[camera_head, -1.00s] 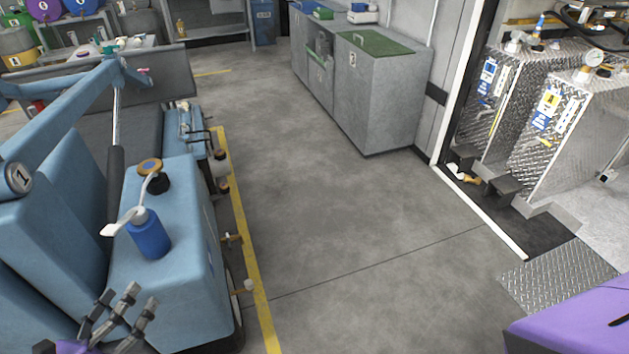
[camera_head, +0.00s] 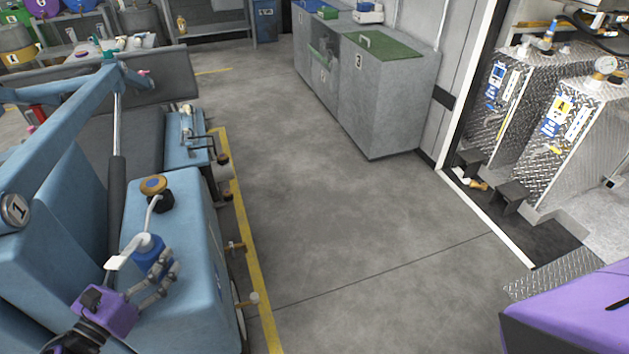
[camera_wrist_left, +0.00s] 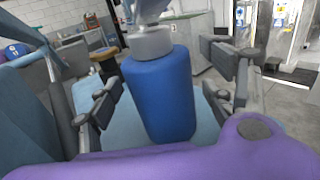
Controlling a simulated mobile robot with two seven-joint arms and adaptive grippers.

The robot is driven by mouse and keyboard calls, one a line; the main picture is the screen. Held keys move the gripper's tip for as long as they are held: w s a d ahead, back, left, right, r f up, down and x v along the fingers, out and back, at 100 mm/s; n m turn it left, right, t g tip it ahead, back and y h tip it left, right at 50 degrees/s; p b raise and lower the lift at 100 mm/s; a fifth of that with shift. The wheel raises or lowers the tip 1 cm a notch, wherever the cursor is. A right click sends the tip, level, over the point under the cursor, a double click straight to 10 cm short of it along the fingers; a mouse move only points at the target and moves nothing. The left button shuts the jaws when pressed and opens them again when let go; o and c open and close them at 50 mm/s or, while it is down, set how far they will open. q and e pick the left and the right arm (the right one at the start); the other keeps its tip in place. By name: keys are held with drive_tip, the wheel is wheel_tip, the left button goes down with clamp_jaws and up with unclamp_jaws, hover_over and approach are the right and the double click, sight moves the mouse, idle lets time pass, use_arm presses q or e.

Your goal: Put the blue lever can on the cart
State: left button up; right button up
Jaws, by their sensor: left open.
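The blue lever can (camera_head: 148,246) stands upright on the light blue cart (camera_head: 188,222), with a grey-white collar and a pale lever and spout on top. In the left wrist view the can (camera_wrist_left: 160,92) stands between the two fingers of my left gripper (camera_wrist_left: 160,100), with gaps at both sides. My left gripper (camera_head: 142,285) is open around the can in the head view, its fingers hiding part of the can's lower body. My right gripper is not seen; only a purple part of my own body shows at the lower right.
An orange-topped black cap (camera_head: 154,190) sits on the cart behind the can. A dark strut (camera_head: 117,200) rises on its left. Fittings (camera_head: 240,247) stick out at the cart's right side. The grey floor (camera_head: 330,210) is clear up to the cabinet (camera_head: 385,100).

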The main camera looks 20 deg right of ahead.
use_arm(q)
drive_tip(key=shift+w+d+f, duration=0.15)
drive_tip(key=shift+w+d, duration=0.25)
drive_tip(key=shift+w, duration=0.1)
drive_tip(key=c, duration=1.6)
drive_tip(key=shift+c, duration=0.8)
